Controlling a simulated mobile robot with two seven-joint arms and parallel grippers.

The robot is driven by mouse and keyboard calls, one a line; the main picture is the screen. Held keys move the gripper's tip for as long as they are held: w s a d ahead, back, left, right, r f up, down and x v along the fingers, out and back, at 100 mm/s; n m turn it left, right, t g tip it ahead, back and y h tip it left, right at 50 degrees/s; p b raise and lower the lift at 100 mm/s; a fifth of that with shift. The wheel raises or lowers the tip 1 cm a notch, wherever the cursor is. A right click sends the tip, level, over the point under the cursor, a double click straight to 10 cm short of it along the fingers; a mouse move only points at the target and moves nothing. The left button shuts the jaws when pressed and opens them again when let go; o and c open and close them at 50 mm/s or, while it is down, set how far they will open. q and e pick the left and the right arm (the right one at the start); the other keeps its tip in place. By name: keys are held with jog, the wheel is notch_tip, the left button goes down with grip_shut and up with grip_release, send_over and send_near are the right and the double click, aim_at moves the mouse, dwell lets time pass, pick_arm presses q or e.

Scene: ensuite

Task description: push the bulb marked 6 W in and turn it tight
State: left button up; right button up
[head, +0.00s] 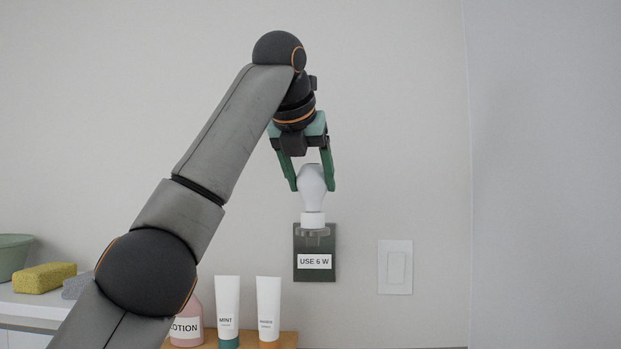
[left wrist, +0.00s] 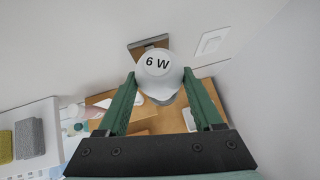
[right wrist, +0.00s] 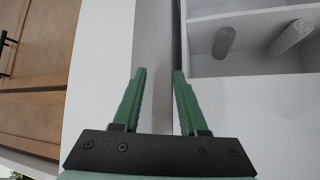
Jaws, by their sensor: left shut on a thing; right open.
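The white bulb (head: 313,181) hangs base down between the green fingers of my left gripper (head: 312,188), which is shut on it. In the left wrist view the bulb (left wrist: 158,66) shows the mark "6 W" on its round top, with the left gripper's fingers (left wrist: 160,77) at its sides. Below its white base is a dark wall plate (head: 315,271) with a grey socket (head: 314,232) and the label "USE 6 W". The base meets or nearly meets the socket; I cannot tell whether it is seated. My right gripper (right wrist: 159,73) is open and empty, seen only in the right wrist view.
A light switch (head: 395,267) is on the wall right of the plate. Below stand a lotion bottle (head: 187,318), a mint tube (head: 228,308) and another white tube (head: 268,306) on a wooden shelf (head: 288,340). A yellow sponge (head: 44,278) and a green bowl (head: 12,255) are at left.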

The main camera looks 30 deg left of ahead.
pick_arm(q)
jog(key=m+h, duration=0.1)
jog(key=m+h+p, duration=0.1)
jog(key=shift+a+f+m, duration=0.1)
jog(key=shift+a+m, duration=0.1)
jog(key=shift+m, duration=0.1)
jog(key=shift+m+h+p, duration=0.5)
jog(key=shift+m+p, duration=0.1)
jog(key=shift+p, duration=0.1)
jog(key=shift+f, duration=0.15)
jog(key=shift+a+p, duration=0.1)
jog(key=shift+p, duration=0.25)
